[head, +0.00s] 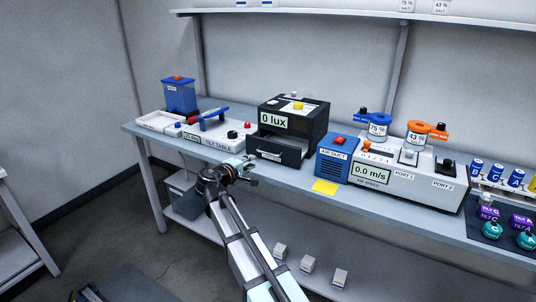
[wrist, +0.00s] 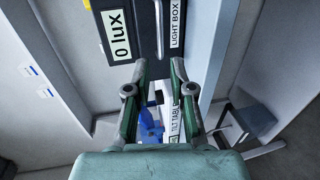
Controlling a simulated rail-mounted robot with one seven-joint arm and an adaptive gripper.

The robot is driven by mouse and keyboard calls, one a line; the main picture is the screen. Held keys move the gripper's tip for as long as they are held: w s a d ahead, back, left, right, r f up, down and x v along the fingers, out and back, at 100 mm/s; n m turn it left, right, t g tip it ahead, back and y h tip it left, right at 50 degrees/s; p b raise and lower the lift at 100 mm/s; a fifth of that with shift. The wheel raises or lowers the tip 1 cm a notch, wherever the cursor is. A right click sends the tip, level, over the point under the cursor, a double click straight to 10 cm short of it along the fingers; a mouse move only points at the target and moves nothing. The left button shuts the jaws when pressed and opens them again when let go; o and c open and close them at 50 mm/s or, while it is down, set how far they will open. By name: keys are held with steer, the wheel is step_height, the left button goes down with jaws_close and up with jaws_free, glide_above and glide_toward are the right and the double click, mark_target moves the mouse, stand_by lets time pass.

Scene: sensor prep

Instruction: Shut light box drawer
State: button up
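The black light box (head: 303,120) stands on the bench and its display reads 0 lux. Its drawer (head: 292,153) sticks out at the front, with a dark gap showing behind the drawer front. In the wrist view the light box (wrist: 122,24) lies sideways at the top, with the drawer's label (wrist: 176,24) and a pale handle (wrist: 159,30) beside it. My gripper (head: 246,171) is in front of the bench edge, left of the drawer and apart from it. In the wrist view its two fingers (wrist: 157,70) are spread with nothing between them.
The tilt table (head: 222,131) stands left of the light box, close behind my gripper. The blue air duct unit (head: 335,161) stands right of the drawer. A yellow note (head: 324,187) lies on the front of the bench. Open floor lies in front.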

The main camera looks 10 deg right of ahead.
mark_target(267, 153)
steer(key=p+x, duration=0.1)
steer(key=x, duration=1.2)
steer(key=shift+w+d, duration=0.15)
steer(key=shift+d, duration=0.05)
jaws_close()
